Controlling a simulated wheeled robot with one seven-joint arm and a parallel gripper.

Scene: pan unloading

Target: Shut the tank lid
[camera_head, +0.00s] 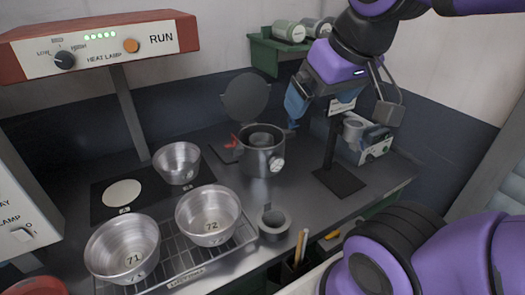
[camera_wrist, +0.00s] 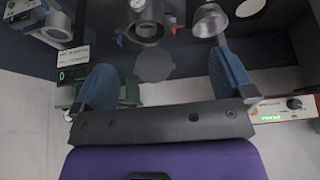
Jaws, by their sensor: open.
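In the wrist view the tank (camera_wrist: 148,30) is at the top and the lid (camera_wrist: 154,66) shows between my fingers, farther off. My gripper (camera_head: 295,106) is open and empty, to the right of the lid and above the tank's right side. Its two blue fingers (camera_wrist: 160,64) are spread wide in the wrist view. I see no contact with the lid.
Metal pans (camera_head: 178,162) stand on a dark mat and a wire rack (camera_head: 170,268) at left. A dark post on a base plate (camera_head: 338,182) and a boxy device (camera_head: 365,142) stand right of the tank. A green shelf (camera_head: 264,55) with canisters is behind. A grey ring-shaped cup (camera_head: 273,224) sits in front.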

